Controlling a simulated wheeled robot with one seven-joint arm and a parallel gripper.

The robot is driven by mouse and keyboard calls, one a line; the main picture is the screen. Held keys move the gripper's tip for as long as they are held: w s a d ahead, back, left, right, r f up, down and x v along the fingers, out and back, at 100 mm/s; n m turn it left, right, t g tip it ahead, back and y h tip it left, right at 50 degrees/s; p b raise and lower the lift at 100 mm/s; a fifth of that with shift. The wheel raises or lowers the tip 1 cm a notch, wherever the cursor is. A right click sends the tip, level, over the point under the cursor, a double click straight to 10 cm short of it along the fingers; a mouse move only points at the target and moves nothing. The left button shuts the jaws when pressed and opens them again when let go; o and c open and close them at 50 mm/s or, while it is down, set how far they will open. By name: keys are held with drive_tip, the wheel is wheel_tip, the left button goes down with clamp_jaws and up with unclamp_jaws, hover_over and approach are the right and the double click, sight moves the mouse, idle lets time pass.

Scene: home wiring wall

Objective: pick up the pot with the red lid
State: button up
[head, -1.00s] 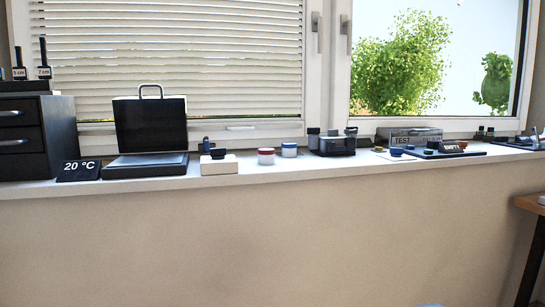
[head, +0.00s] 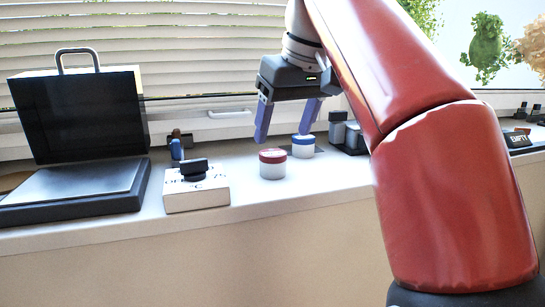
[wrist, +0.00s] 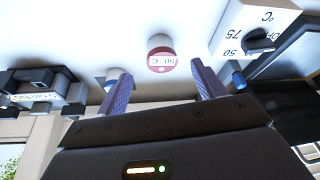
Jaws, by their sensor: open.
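The pot with the red lid (head: 273,164) stands upright on the white window sill, a small white pot. My gripper (head: 284,139) is open and empty, with two blue-violet fingers pointing down above the red-lidded pot. The fingers look apart from the pot. In the wrist view my gripper (wrist: 162,82) shows both fingers spread wide. A similar pot with a blue lid (head: 303,146) stands close behind and to the right.
A white dial box (head: 196,194) stands left of the pot, with an open black case (head: 80,115) further left. The sill's front edge is clear near the pot.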

sight(276, 154)
drive_tip(key=b+x, duration=0.2)
drive_tip(key=x, duration=0.5)
drive_tip(key=shift+a+f, duration=0.15)
drive_tip(key=shift+f, duration=0.05)
drive_tip(key=c, duration=1.1)
drive_tip(key=shift+r, duration=0.1)
drive_tip(key=shift+r, duration=0.1)
